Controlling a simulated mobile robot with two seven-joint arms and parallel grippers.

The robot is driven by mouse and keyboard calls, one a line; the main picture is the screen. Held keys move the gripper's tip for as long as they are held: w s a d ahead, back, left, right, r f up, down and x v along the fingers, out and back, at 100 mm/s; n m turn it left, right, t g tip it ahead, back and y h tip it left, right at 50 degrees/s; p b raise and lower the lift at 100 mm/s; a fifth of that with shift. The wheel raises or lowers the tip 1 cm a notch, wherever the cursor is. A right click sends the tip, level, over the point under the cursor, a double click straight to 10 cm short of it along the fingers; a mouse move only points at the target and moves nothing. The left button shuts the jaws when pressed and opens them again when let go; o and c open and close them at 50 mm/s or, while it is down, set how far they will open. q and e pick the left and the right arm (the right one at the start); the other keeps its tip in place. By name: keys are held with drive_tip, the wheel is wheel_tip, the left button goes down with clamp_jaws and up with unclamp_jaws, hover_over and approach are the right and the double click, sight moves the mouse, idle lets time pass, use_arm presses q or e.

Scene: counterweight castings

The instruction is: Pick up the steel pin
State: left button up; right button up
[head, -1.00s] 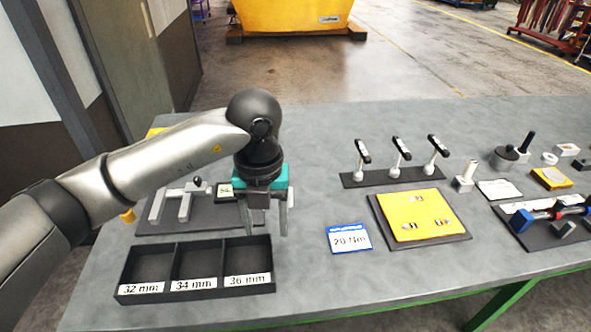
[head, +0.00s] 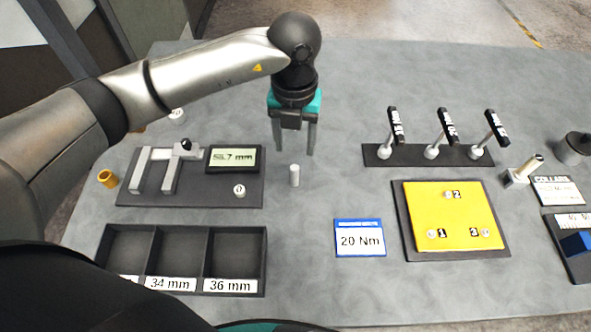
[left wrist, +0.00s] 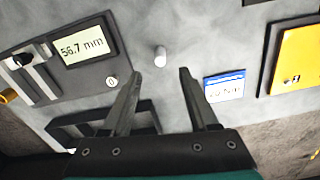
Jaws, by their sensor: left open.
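The steel pin (head: 294,175) is a small pale grey cylinder standing upright on the bare grey table, right of the caliper gauge. My left gripper (head: 294,149) is open and empty, fingers pointing down, just behind the pin in the head view and apart from it as far as I can see. In the left wrist view the pin (left wrist: 160,56) shows beyond the gap between the two fingertips (left wrist: 161,71), roughly centred. My right gripper is in neither view.
The caliper gauge (head: 152,196) with its display lies left. A dark three-compartment tray (head: 262,262) is at front left. A 20 Nm card (head: 359,238), a yellow plate (head: 470,215) and a rack of torque wrenches (head: 405,155) lie right. Table around the pin is clear.

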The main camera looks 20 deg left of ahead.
sight(295, 168)
use_arm(q)
wheel_tip(295, 168, down, 5)
drive_tip(key=shift+r, duration=0.1)
drive_tip(key=shift+s+f, duration=0.15)
drive_tip(key=shift+f, duration=2.55)
drive_tip(key=shift+c, duration=0.3)
clamp_jaws()
drive_tip(key=shift+r, duration=0.1)
